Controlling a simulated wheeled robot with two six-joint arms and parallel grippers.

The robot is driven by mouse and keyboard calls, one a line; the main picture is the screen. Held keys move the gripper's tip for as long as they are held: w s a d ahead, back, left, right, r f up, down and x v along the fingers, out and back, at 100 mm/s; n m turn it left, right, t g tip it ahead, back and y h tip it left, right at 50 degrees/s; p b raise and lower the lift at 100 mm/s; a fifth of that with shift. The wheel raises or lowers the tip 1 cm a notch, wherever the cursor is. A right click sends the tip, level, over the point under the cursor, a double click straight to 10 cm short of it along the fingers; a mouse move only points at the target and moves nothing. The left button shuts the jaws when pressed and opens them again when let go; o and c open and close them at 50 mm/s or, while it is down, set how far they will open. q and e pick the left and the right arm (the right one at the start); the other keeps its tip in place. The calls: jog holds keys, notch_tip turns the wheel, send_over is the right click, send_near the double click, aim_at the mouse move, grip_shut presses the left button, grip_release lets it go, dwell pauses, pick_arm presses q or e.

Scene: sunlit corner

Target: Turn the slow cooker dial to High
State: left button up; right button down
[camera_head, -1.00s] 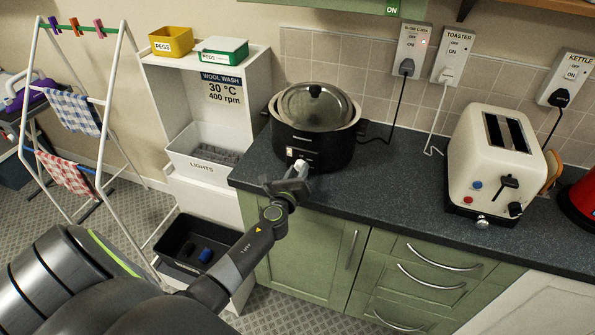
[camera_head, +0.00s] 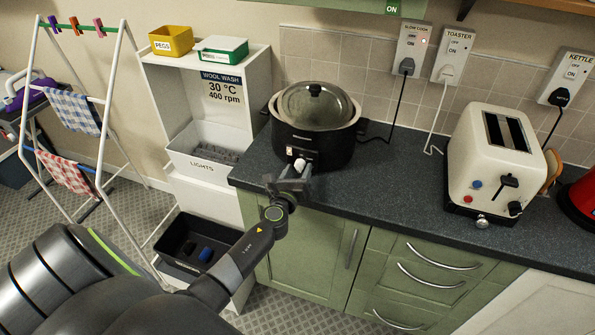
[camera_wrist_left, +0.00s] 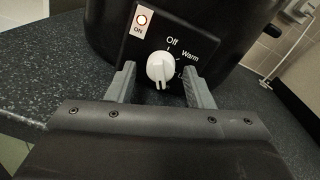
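The black slow cooker (camera_head: 330,148) with its glass lid stands on the counter's left end. Its white dial (camera_head: 299,164) faces me and shows closely in the left wrist view (camera_wrist_left: 160,67). "Off" is printed above the dial and "Warm" to its upper right. A label starting with "L" is partly covered by the right finger. The dial's ridge seems to point down; the label there is hidden. My left gripper (camera_head: 288,178) is open, with one finger on each side of the dial. Gaps show beside the dial. My right gripper is out of view.
A cream toaster (camera_head: 492,165) stands to the right, with free counter (camera_head: 400,180) between. A white shelf unit (camera_head: 255,80) and a drying rack (camera_head: 108,110) are at the left.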

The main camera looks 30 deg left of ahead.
pick_arm(q)
jog(key=shift+s, duration=0.1)
jog(key=v, duration=1.7)
jog(key=shift+d+b, duration=0.2)
jog(key=shift+b, duration=0.15)
jog(key=s+f+n+g+h, duration=0.1)
jog(key=s+f+n+g, duration=0.3)
jog(key=f, duration=0.6)
jog(key=s+f+n+g+b, duration=0.1)
jog(key=s+f+n, duration=0.3)
jog(key=f, duration=0.6)
jog(key=s+f+n+g+h, duration=0.1)
jog(key=s+f+n+g, duration=0.2)
jog(key=f+n, duration=0.5)
jog(key=s+d+f+n+g+h, duration=0.1)
jog(key=s+f+n+g, duration=0.3)
jog(key=s+f, duration=0.5)
jog(key=s+d+f+n+g, duration=0.1)
jog(key=s+f+n+g, duration=0.2)
jog(key=s+f+n, duration=0.6)
jog(key=s, duration=0.7)
jog(key=shift+s+f+n+g+h+b, duration=0.25)
jog(key=shift+n+g+h+b, duration=0.05)
jog(key=shift+g+h+b, duration=0.1)
